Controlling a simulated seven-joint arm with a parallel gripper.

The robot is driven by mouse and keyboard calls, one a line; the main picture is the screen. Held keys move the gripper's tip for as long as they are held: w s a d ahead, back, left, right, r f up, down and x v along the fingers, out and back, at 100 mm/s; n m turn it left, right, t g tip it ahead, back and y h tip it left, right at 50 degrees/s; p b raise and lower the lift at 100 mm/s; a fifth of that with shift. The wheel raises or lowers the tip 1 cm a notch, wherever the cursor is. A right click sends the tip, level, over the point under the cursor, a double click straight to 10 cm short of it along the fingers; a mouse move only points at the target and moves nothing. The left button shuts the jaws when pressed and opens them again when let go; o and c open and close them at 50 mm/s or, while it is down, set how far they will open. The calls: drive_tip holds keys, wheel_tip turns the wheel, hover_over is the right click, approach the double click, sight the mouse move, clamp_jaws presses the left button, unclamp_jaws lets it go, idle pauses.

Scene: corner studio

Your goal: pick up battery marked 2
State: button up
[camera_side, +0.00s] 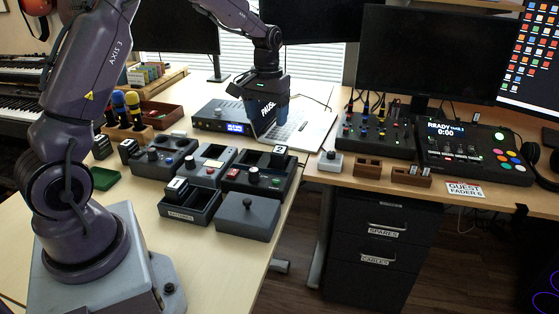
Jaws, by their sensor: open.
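The battery marked 2 (279,157) is a small dark block with a white label on top. Whether anything is between the fingers is too small to tell. Another dark block with a white label (176,187) sits in a tray marked batteries (190,213).
Two similar devices (207,166) stand left of the battery's device. A grey box with a knob (247,216) is in front, close to the table's right edge. A mixer (375,134) and wooden holders (410,176) are on the right desk.

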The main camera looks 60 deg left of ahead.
drive_tip(key=w+a+f+n, duration=0.1)
drive_tip(key=w+a+f, duration=0.3)
drive_tip(key=n, duration=0.1)
hover_over(279, 149)
drive_tip(key=f, duration=0.5)
drive_tip(key=shift+s+d+f, duration=0.25)
drive_tip(key=shift+s+f, duration=0.05)
drive_tip(key=shift+w+a+f, duration=0.1)
drive_tip(key=shift+w+f, duration=0.05)
drive_tip(key=shift+f, duration=1.3)
drive_tip(key=shift+w+a+f, duration=0.1)
drive_tip(key=shift+w+f, duration=0.05)
drive_tip(key=shift+f, duration=1.25)
drive_tip(key=c, duration=1.2)
drive_tip(key=shift+r, duration=0.1)
